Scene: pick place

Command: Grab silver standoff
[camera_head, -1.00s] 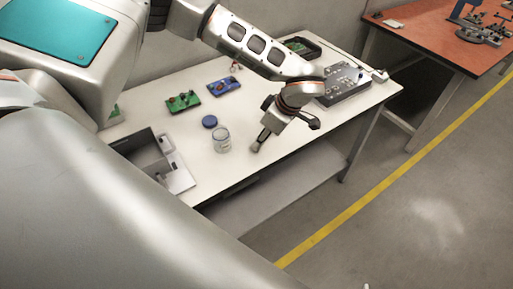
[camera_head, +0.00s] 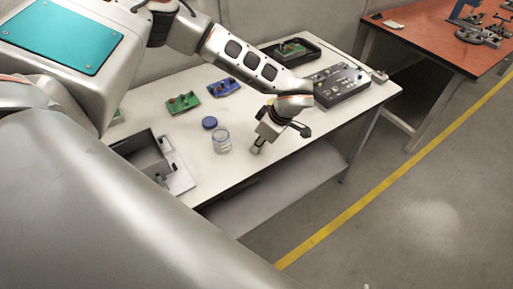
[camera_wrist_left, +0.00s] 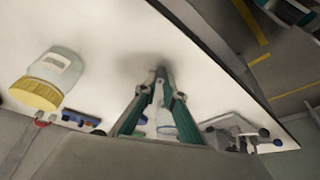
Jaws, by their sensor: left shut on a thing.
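My left gripper (camera_head: 257,149) is low over the white table near its front edge, right of the clear jar (camera_head: 222,142). It also shows in the left wrist view (camera_wrist_left: 160,75), with its fingers converging at the tips. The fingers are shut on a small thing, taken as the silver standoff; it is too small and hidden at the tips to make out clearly. My right gripper is not in view.
Green (camera_head: 183,102) and blue (camera_head: 223,87) boards lie toward the back. The left wrist view shows a yellow-lidded bottle (camera_wrist_left: 40,94). The front table edge is close.

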